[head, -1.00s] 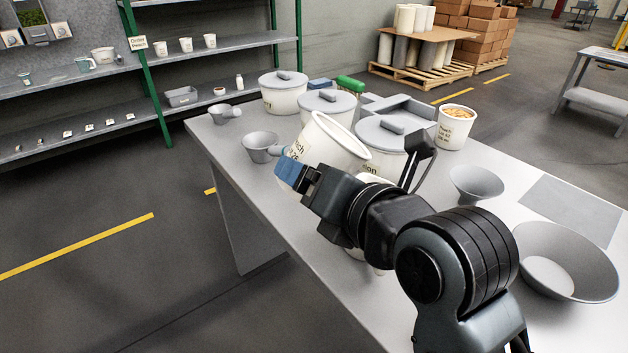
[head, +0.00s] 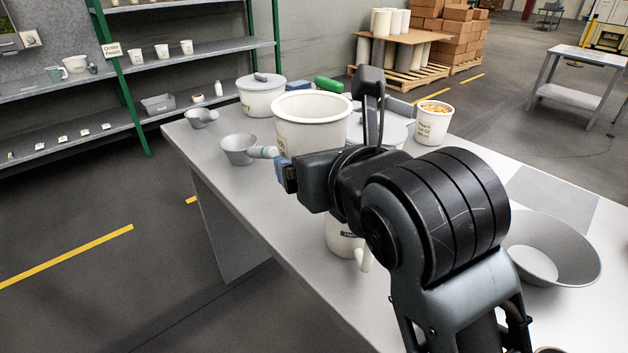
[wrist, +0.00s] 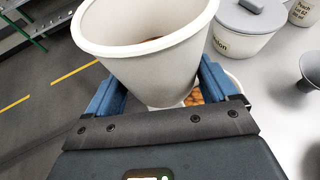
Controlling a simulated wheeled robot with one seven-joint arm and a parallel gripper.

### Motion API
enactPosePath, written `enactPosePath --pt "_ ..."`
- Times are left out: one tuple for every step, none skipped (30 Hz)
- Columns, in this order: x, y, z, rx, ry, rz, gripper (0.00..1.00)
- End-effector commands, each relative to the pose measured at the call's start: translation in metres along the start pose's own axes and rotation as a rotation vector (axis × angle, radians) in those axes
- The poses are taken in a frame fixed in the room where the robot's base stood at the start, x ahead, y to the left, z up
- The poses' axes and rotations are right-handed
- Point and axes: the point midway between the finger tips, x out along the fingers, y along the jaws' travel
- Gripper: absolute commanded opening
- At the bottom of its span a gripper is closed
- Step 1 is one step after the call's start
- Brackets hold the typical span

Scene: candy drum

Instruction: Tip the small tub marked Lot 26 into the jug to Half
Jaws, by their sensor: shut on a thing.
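My gripper (head: 284,172) is shut on a white tub (head: 311,112), with its blue fingers on either side of the tub in the wrist view (wrist: 155,82). The tub stands close to upright in the head view, above the table. Its label is partly hidden and too small to read now. A little brown content shows inside it in the wrist view. The white jug (head: 342,240) stands below my gripper, with its handle toward the front and a teal mark on its side, mostly hidden by my arm. Brown pieces (wrist: 196,97) show in the jug below the tub.
Another open tub (head: 433,123) with orange pieces stands behind, near lidded tubs (head: 261,98). Grey scoops (head: 238,149) lie at the table's left edge. A wide grey bowl (head: 553,250) is at the right. A grey mat (head: 560,198) lies bare.

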Motion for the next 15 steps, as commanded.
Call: enactPosePath --pt "0.0 -0.001 0.001 -0.006 -0.003 -0.003 0.23" --pt "-0.001 -0.001 0.001 -0.007 -0.002 -0.004 0.23" --pt "-0.001 -0.001 0.002 -0.008 -0.001 -0.004 0.23" --pt "-0.001 -0.001 0.002 -0.008 -0.001 -0.004 0.23" --pt "-0.001 -0.001 0.002 -0.007 -0.001 -0.004 0.23" --pt "-0.001 -0.001 0.002 -0.007 -0.001 -0.004 0.23" --pt "-0.001 -0.001 0.003 -0.007 -0.001 -0.004 0.23" --pt "-0.001 -0.001 0.003 -0.007 -0.002 -0.004 0.23" --pt "-0.002 -0.001 0.004 -0.007 -0.002 -0.004 0.23" --pt "-0.002 -0.001 0.005 -0.007 -0.003 -0.004 0.23" --pt "-0.003 -0.001 0.007 -0.007 -0.003 -0.004 0.23" --pt "-0.004 -0.002 0.01 -0.007 -0.004 -0.005 0.23" --pt "-0.005 -0.002 0.013 -0.007 -0.004 -0.005 0.23" --pt "-0.007 -0.002 0.017 -0.007 -0.005 -0.005 0.23" --pt "-0.009 -0.002 0.022 -0.007 -0.005 -0.006 0.23"
